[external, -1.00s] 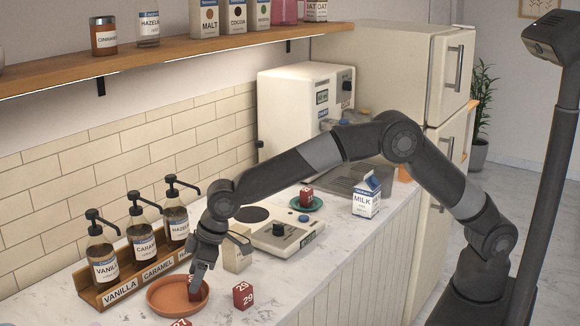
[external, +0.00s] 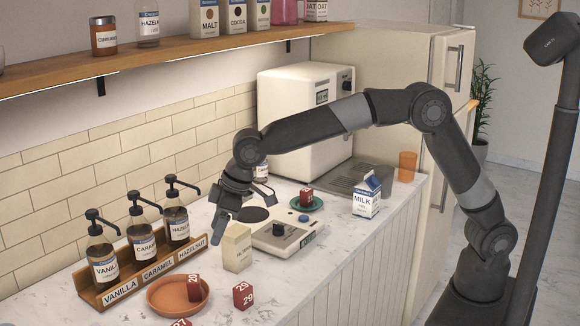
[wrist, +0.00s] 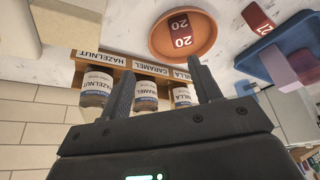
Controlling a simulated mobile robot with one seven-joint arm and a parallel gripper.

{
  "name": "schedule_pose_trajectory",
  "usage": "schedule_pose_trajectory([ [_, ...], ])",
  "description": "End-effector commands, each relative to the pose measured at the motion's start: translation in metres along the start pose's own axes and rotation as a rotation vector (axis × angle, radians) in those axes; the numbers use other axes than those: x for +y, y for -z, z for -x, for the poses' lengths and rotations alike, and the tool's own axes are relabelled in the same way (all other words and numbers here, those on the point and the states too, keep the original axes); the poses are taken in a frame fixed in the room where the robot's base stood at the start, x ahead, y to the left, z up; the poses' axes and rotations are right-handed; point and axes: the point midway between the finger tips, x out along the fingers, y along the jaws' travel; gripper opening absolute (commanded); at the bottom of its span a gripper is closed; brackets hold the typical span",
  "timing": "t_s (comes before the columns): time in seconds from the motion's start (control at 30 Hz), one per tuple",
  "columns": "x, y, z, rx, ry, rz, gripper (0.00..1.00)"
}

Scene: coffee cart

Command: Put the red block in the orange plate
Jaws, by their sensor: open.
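A red block numbered 20 (external: 194,287) rests tilted in the orange plate (external: 164,307), leaning at its right side. In the wrist view, the block (wrist: 181,42) lies inside the plate (wrist: 158,42). My gripper (external: 245,204) is open and empty, raised above the counter behind and to the right of the plate. Its spread fingers (wrist: 163,68) show in the wrist view, clear of the block. A second red block, numbered 29 (external: 243,295), sits on the counter right of the plate. Another (external: 181,323) is cut off at the bottom edge. A third (external: 306,196) sits on a green plate (external: 317,205).
A wooden rack (external: 140,283) of syrup bottles stands behind the orange plate. A cream carton (external: 237,248) and a scale-like device (external: 284,240) stand near my gripper. The milk carton (external: 367,196) is farther right. A blue tray (wrist: 273,62) shows in the wrist view.

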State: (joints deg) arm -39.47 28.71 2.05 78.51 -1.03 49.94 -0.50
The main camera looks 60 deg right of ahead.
Motion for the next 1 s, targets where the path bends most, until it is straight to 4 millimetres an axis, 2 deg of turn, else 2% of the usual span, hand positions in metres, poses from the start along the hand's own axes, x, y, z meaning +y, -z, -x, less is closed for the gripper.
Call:
schedule_pose_trajectory([
  [0.03, 0.02, -0.009, 0.022, 0.008, -0.014, -0.027, 0.58],
  [0.2, 0.077, -0.056, 0.084, 0.02, -0.056, -0.115, 0.58],
  [0.37, 0.119, -0.11, 0.135, 0.03, -0.097, -0.199, 0.58],
  [0.5, 0.146, -0.164, 0.173, 0.039, -0.132, -0.273, 0.58],
  [0.7, 0.168, -0.248, 0.215, 0.052, -0.183, -0.379, 0.58],
  [0.9, 0.172, -0.334, 0.242, 0.066, -0.232, -0.485, 0.58],
  [1.0, 0.168, -0.377, 0.248, 0.073, -0.257, -0.538, 0.58],
])
